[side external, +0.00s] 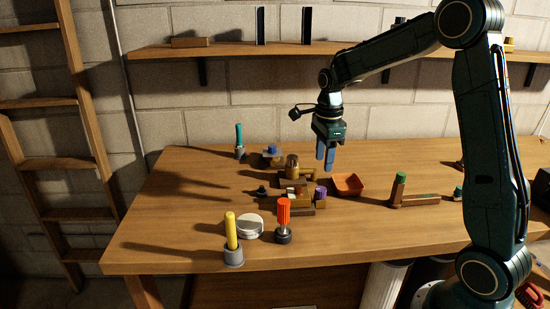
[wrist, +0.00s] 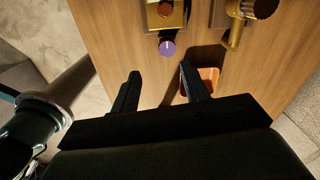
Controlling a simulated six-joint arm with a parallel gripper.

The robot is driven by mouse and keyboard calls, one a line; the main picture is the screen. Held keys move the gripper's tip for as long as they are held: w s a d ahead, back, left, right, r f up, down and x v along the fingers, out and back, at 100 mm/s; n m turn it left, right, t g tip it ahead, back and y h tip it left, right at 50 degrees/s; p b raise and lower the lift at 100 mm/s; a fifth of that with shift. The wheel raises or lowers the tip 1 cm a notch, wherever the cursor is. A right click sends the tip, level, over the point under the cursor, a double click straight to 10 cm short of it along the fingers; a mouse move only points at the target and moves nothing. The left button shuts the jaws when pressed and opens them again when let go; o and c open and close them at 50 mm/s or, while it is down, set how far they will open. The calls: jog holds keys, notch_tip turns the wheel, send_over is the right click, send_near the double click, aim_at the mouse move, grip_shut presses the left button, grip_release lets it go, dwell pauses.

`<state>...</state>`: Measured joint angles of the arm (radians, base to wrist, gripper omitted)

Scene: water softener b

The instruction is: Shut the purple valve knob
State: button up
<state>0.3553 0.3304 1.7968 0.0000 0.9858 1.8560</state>
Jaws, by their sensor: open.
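The purple valve knob (side external: 320,192) is small and sits at the right end of a wood-and-brass valve assembly (side external: 297,192) in the middle of the table. In the wrist view the purple knob (wrist: 167,48) shows a light line on its face and lies beyond my fingertips, between them from side to side. My gripper (side external: 325,160) is open and empty, pointing down above the table, behind and above the knob. In the wrist view its two dark fingers (wrist: 160,72) are spread apart and do not touch the knob.
An orange tray (side external: 348,184) lies close to the right of the knob. A red-orange handled tool (side external: 283,218) stands in front. A brass fitting (side external: 292,167) is behind the assembly. A yellow-handled tool (side external: 231,232) and white round container (side external: 249,225) stand front left. The right front table is clear.

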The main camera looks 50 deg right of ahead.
aim_at(321, 189)
jog(key=shift+w+d+f+m, duration=0.5)
jog(key=shift+d+f+m, duration=0.2)
jog(key=shift+f+m, duration=0.15)
jog(key=shift+f, duration=0.2)
jog(key=shift+f, duration=4.2)
jog(key=c, duration=0.6)
